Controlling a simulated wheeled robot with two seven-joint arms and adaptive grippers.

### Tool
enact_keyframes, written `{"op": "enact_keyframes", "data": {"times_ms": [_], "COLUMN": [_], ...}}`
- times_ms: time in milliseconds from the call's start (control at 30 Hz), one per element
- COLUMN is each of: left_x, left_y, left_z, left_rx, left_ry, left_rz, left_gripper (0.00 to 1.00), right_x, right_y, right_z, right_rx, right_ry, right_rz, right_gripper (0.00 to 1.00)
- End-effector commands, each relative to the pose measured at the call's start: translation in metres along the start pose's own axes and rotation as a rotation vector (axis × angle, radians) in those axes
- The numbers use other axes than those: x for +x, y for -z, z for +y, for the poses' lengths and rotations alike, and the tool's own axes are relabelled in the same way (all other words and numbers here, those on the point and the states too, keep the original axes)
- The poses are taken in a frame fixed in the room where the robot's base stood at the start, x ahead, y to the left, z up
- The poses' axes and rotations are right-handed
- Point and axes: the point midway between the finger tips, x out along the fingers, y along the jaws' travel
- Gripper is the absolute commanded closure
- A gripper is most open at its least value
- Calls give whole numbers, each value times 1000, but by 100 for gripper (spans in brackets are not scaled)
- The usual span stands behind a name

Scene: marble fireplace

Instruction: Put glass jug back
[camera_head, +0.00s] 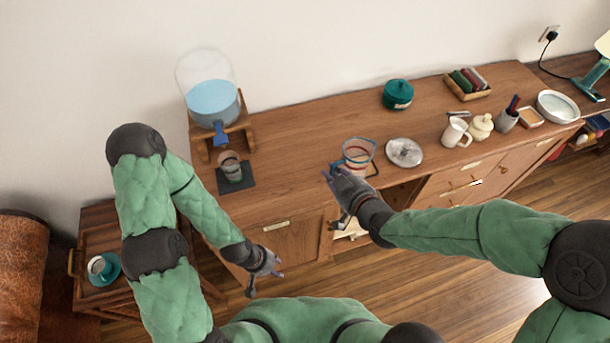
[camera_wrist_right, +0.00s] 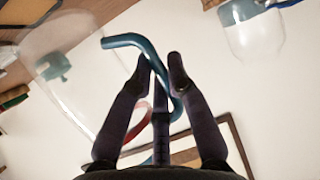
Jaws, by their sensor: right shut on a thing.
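The clear glass jug (camera_head: 358,153) has a blue rim and handle and a red band. In the head view it is at the middle of the wooden sideboard (camera_head: 300,130), near its front edge. My right gripper (camera_head: 338,182) is at its near left side. In the right wrist view, the fingers of my right gripper (camera_wrist_right: 162,75) are closed around the blue handle (camera_wrist_right: 128,40), and the jug's clear wall (camera_wrist_right: 85,85) spreads to the left. Whether the jug touches the sideboard top I cannot tell. My left gripper (camera_head: 264,268) is open and empty, low before the sideboard front.
A water dispenser (camera_head: 212,100) on a wooden stand and a glass (camera_head: 231,167) on a dark mat are at the left. A patterned plate (camera_head: 404,152) lies just right of the jug. The sideboard's middle back is clear.

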Motion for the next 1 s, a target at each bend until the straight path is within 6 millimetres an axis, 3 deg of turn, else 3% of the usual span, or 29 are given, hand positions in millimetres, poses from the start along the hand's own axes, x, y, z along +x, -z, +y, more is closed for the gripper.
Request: {"op": "enact_keyframes", "data": {"times_ms": [100,200,367,467,900,1000], "left_x": [12,16,18,22,50,58], "left_y": [0,0,0,0,2,2], "left_z": [-4,-5,-6,-7,-18,-21], "left_rx": [1,2,2,1,1,1], "left_ry": [0,0,0,0,0,0], "left_rz": [-1,-1,-1,-1,-1,-1], "left_gripper": [60,60,60,60,60,60], "right_x": [-15,-25,-35,-30,65,85], "right_y": [14,20,22,22,17,4], "right_z": [-31,-46,-58,-60,-56,-55], "right_rx": [-54,-77,-94,-98,-97,-95], "right_ry": [117,178,226,237,237,237], "right_rz": [5,4,1,0,-1,-3], "right_gripper": [100,100,100,100,100,100]}}
